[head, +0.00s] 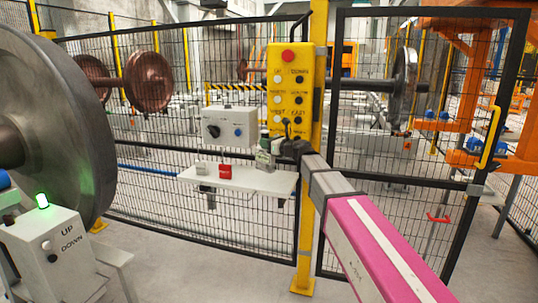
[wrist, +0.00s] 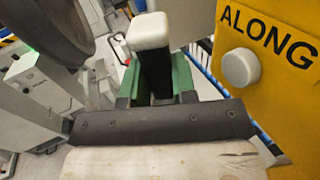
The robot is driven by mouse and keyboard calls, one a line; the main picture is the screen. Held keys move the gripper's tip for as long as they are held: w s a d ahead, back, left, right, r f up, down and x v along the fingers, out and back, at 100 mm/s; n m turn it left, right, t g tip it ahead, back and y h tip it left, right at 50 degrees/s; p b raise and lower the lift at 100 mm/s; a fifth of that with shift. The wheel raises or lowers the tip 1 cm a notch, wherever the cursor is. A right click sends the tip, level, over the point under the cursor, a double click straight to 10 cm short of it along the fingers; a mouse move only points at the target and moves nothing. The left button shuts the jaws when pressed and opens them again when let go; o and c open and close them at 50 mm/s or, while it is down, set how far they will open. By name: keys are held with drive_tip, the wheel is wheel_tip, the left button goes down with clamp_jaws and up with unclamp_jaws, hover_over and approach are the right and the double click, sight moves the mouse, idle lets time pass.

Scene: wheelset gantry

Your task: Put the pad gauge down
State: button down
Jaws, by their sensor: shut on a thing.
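My gripper (head: 288,148) is at the end of my pink arm, in front of the lower part of the yellow button panel. It is shut on the pad gauge (head: 265,158), a small grey-green piece above the right part of the white shelf (head: 255,181). In the wrist view the pad gauge (wrist: 182,75) shows green sides around a black middle; a white rounded block stands at its top. My gripper's dark finger ends (wrist: 157,99) sit at either side of it. Its underside is hidden, and I cannot tell whether it touches the shelf.
A red block (head: 225,171) and a small white piece (head: 203,169) are on the shelf's left part. A white control box (head: 229,128) is above it. The yellow button panel (head: 289,90) is close to my gripper. Mesh fence (head: 150,190) stands behind; a large wheel (head: 60,120) is left.

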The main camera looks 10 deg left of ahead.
sight(261, 155)
drive_tip(key=shift+w+d+f, duration=0.35)
drive_tip(key=shift+w+f, duration=0.2)
drive_tip(key=shift+w, duration=0.1)
drive_tip(key=shift+f, duration=1.9)
drive_tip(key=c, duration=0.9)
unclamp_jaws()
drive_tip(key=shift+f, duration=0.15)
